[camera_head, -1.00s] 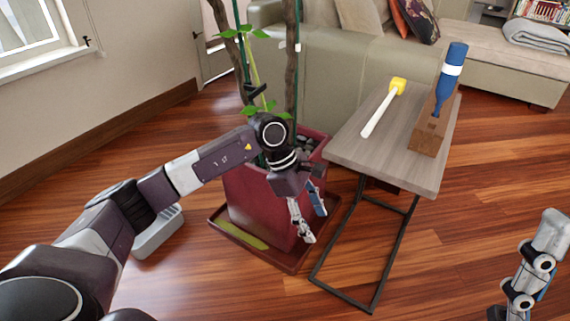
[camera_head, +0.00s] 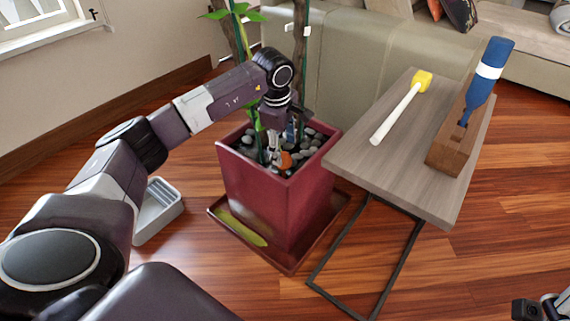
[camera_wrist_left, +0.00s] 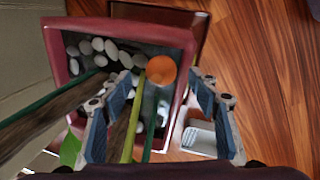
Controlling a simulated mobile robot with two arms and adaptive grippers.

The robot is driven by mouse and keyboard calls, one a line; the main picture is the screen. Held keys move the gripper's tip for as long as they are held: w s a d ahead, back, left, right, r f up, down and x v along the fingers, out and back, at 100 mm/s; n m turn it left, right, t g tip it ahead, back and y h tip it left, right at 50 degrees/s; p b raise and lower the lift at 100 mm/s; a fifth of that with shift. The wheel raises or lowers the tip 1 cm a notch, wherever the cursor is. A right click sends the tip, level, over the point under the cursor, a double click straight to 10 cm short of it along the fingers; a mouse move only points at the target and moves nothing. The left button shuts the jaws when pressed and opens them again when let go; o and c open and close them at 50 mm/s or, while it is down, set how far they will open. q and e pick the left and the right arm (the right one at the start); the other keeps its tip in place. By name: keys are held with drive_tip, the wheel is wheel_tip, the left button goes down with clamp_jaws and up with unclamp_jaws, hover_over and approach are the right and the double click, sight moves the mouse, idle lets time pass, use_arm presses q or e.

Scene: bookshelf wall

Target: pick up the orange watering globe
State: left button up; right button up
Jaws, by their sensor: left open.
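The orange watering globe (camera_head: 284,160) shows as a small round orange shape over the stones in the red planter (camera_head: 276,205), partly hidden by my left gripper in the head view. In the left wrist view the orange globe (camera_wrist_left: 161,70) is a round ball near the planter's inner corner, beyond and between the two fingers; its stem cannot be made out. My left gripper (camera_head: 282,146) is over the planter, pointing down. In the wrist view its fingers (camera_wrist_left: 152,95) are wide open with nothing between the tips. Part of my right arm (camera_head: 540,308) shows at the bottom right corner; its fingers are unclear.
Plant stems (camera_wrist_left: 50,115) and a green stake rise from the planter close to the left gripper. A side table (camera_head: 380,165) at right holds a yellow-headed white stick (camera_head: 402,108) and a blue bottle-like object (camera_head: 487,75) in a wooden block (camera_head: 455,150). A grey tray (camera_head: 158,208) lies on the floor.

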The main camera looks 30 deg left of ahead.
sight(284, 156)
use_arm(q)
drive_tip(key=f+b, duration=0.1)
drive_tip(key=f, duration=0.2)
drive_tip(key=f+b, duration=0.1)
drive_tip(key=f, duration=0.1)
drive_tip(key=shift+w+a+f+b, duration=0.3)
drive_tip(key=shift+w+b, duration=0.05)
drive_tip(key=shift+w, duration=0.05)
drive_tip(key=shift+r, duration=0.1)
drive_tip(key=shift+c, duration=0.3)
drive_tip(key=c, duration=1.2)
drive_tip(key=shift+r, duration=0.1)
